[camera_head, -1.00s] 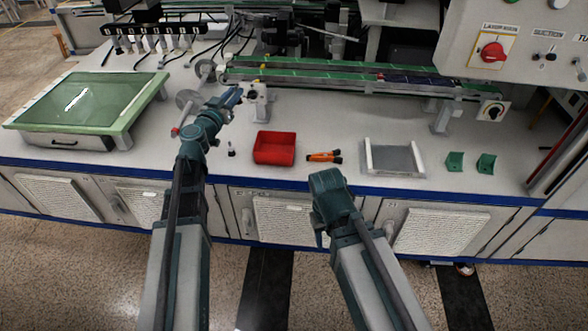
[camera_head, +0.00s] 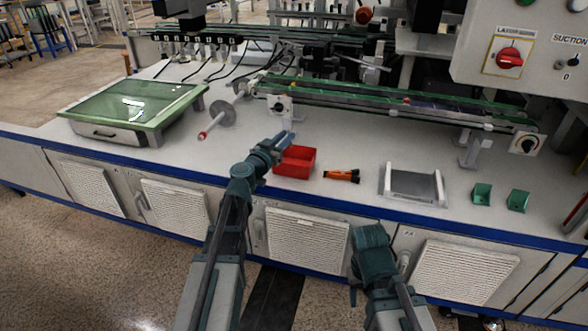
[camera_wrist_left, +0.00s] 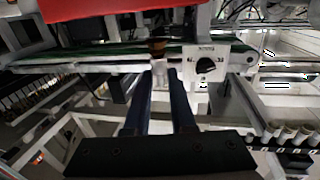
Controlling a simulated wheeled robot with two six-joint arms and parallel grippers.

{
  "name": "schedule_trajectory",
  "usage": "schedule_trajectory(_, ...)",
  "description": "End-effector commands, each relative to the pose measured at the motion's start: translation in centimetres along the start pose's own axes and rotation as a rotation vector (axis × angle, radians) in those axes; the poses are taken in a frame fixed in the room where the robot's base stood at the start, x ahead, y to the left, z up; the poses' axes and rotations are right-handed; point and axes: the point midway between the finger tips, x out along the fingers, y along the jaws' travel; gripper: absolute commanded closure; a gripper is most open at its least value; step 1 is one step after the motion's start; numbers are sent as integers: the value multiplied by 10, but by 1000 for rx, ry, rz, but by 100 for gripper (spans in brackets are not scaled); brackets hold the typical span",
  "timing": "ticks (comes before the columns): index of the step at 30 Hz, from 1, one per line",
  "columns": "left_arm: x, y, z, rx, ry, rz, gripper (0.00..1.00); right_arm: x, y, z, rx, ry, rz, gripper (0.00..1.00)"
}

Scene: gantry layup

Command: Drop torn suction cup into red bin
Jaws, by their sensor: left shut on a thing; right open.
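The red bin (camera_head: 297,165) stands open on the white bench; its red wall (camera_wrist_left: 95,8) also fills the upper left of the left wrist view. My left gripper (camera_head: 286,138) is above the bin's back left edge. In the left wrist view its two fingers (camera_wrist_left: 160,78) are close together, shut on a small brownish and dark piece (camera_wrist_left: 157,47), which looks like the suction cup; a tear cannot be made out. In the head view the piece is hidden. My right gripper (camera_head: 356,278) hangs in front of the bench, open, its fingers barely showing.
An orange and black tool (camera_head: 341,176) lies right of the bin, then a grey tray (camera_head: 415,186) and two green brackets (camera_head: 482,194). A conveyor (camera_head: 380,105) runs behind. A green-topped light table (camera_head: 135,104) stands left.

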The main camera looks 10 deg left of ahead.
Motion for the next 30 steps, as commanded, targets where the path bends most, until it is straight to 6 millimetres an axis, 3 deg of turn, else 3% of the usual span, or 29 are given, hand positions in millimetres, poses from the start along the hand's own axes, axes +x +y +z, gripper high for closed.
schedule_trajectory(1, 0, 0, 12, 0, 0, 0, 100, 12, -1, -1, 0, 0, 0, 50)
schedule_trajectory(9, 0, 0, 40, 0, 0, 0, 100, 39, -4, -2, 6, 0, -1, 50)
schedule_trajectory(19, 0, 0, 41, 0, 0, 0, 100, 40, -4, -2, 8, 0, -1, 50)
schedule_trajectory(20, 0, 0, 41, 0, 0, 0, 75, 40, -4, -2, 8, 0, -1, 50)
schedule_trajectory(25, 0, 0, 41, 0, 0, 0, 45, 40, -4, -2, 8, 0, -1, 50)
schedule_trajectory(30, 0, 0, 41, 0, 0, 0, 42, 40, -4, -2, 8, 0, -1, 50)
